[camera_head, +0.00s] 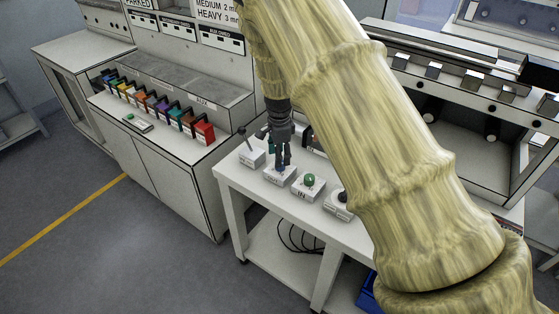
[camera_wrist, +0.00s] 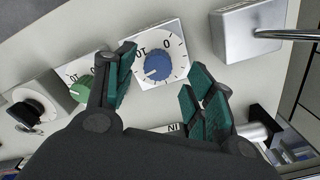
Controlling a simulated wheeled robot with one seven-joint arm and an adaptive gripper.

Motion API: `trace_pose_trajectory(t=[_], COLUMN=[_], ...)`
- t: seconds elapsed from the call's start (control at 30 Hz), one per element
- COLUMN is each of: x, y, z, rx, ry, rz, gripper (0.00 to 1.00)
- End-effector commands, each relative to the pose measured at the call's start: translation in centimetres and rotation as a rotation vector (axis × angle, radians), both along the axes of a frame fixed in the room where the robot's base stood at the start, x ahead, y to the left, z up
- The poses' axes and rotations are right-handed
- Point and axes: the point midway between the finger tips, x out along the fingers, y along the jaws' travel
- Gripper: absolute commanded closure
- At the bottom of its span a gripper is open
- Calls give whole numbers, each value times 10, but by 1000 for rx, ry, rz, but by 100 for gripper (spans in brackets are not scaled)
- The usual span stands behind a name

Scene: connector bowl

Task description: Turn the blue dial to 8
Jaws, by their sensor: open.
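The blue dial (camera_wrist: 158,66) sits on a white square plate with black numbers and tick marks in the wrist view. A "0" and a "10" are legible on the plate (camera_wrist: 172,35); the other marks are too small or covered. My gripper (camera_wrist: 163,85) is open, with one green-padded finger left of the dial and the other to its right and below. It appears not to touch the dial. In the head view my gripper (camera_head: 279,158) points down over the box with the dial, and the dial is mostly hidden behind the fingers.
A green dial (camera_wrist: 83,90) and a black knob (camera_wrist: 28,112) stand left of the blue dial in the wrist view. A grey box with a metal lever (camera_wrist: 250,35) stands to the right. The white table (camera_head: 258,195) holds them.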

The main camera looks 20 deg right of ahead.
Motion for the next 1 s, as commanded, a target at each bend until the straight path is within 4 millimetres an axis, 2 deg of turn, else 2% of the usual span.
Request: trace_pose_trajectory(t=[0.03, 0.2, 0.4, 0.6, 1.0], x=[1, 1, 1, 1, 1], y=[0, 0, -1, -1, -1], z=[11, 42, 69, 81, 82], rx=[-1, -1, -1, -1, -1], ry=[-3, -4, -2, -2, -2], rz=[0, 0, -1, 0, 0], gripper=[46, 46, 46, 46, 46])
